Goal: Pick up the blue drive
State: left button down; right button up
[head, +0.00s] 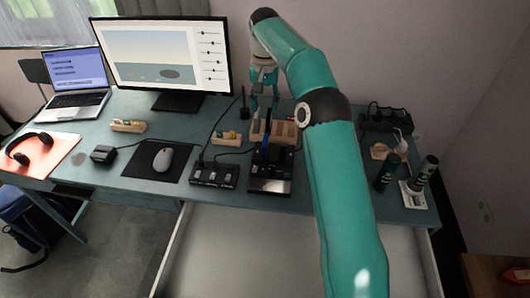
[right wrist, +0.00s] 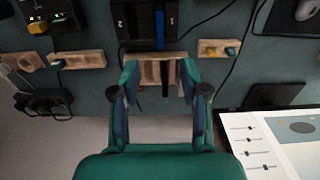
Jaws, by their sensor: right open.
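The blue drive (head: 268,142) stands upright in a black dock (head: 270,182) on the desk, in front of a slotted wooden rack (head: 288,131). In the right wrist view the blue drive (right wrist: 160,28) shows as a narrow strip in the dock at the top. My right gripper (head: 265,106) is open and empty, above and behind the rack. In the right wrist view its fingers (right wrist: 159,82) are spread on either side of the rack (right wrist: 150,73), apart from the drive. A dark slim piece sits in or over the rack. My left gripper is not in view.
A monitor (head: 160,52) stands to the left of the gripper. A switch box (head: 214,175) and a small wooden holder (head: 226,139) lie left of the dock. Dark cylinders (head: 388,172) stand at the right. Cables cross the desk.

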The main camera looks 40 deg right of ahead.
jog(key=b, duration=0.2)
send_near(265, 140)
notch_tip(265, 140, down, 5)
jog(key=shift+s+a+f, duration=0.1)
jog(key=shift+s+f, duration=0.05)
jog(key=shift+f, duration=0.05)
jog(key=shift+w+d+f+p, duration=0.1)
jog(key=shift+f+p, duration=0.3)
jog(key=shift+f, duration=1.1)
jog(key=shift+w+d+f+p, duration=0.1)
jog(key=shift+f+p, duration=0.3)
jog(key=shift+f, duration=1.1)
grip_shut()
